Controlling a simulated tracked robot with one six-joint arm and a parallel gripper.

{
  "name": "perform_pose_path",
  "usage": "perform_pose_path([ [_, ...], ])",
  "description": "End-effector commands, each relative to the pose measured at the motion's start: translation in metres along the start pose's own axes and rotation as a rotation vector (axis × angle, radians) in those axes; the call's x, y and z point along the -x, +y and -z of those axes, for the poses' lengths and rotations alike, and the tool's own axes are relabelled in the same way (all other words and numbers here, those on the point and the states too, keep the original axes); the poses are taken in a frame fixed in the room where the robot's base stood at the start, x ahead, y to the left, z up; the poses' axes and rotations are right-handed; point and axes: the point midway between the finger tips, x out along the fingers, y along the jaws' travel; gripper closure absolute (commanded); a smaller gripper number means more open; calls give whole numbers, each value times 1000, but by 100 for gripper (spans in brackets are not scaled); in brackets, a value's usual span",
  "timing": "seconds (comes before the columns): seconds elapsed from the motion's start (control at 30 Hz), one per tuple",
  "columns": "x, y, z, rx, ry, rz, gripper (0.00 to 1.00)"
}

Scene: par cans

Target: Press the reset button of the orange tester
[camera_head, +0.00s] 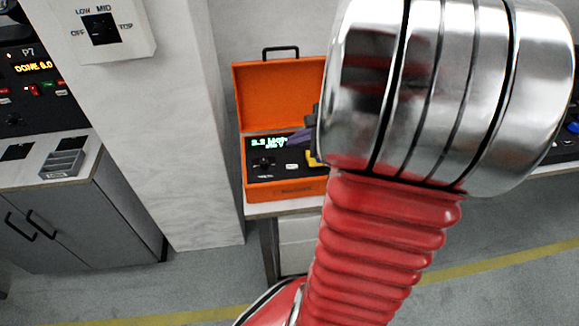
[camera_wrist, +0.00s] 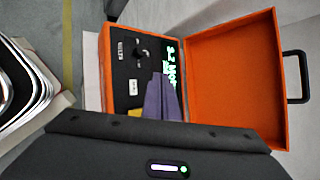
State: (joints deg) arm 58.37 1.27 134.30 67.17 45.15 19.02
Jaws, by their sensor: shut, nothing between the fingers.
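The orange tester (camera_head: 285,190) is an open orange case on a bench, lid raised, with a black panel inside. It also shows in the wrist view (camera_wrist: 230,75). The panel has a lit green display (camera_head: 268,143), a black knob (camera_head: 264,164), a small white button (camera_head: 292,166) and a yellow part (camera_head: 312,158). Their labels are too small to read, so I cannot tell which is the reset button. My gripper (camera_head: 296,138) has purple fingers, shut and empty, over the panel's right part. In the wrist view its fingertips (camera_wrist: 158,78) lie beside the white button (camera_wrist: 133,87); contact cannot be told.
A white pillar (camera_head: 185,130) with a rotary switch (camera_head: 100,28) stands left of the tester. Further left is another bench with a panel (camera_head: 35,85) and a grey cabinet (camera_head: 75,220). My arm hides the area right of the tester. The raised lid (camera_head: 278,95) stands behind the panel.

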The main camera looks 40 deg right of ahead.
Motion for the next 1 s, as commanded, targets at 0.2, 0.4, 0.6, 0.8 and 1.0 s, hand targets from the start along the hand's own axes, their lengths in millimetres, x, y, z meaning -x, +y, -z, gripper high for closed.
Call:
perform_pose_path([
  [0.2,-17,13,12,-3,-1,-3,100],
  [0.4,-31,23,23,-3,0,-3,100],
  [0.6,-42,31,30,-1,-1,-2,100],
  [0.8,-45,33,32,0,0,-1,100],
  [1.0,-45,33,32,0,0,-1,100],
])
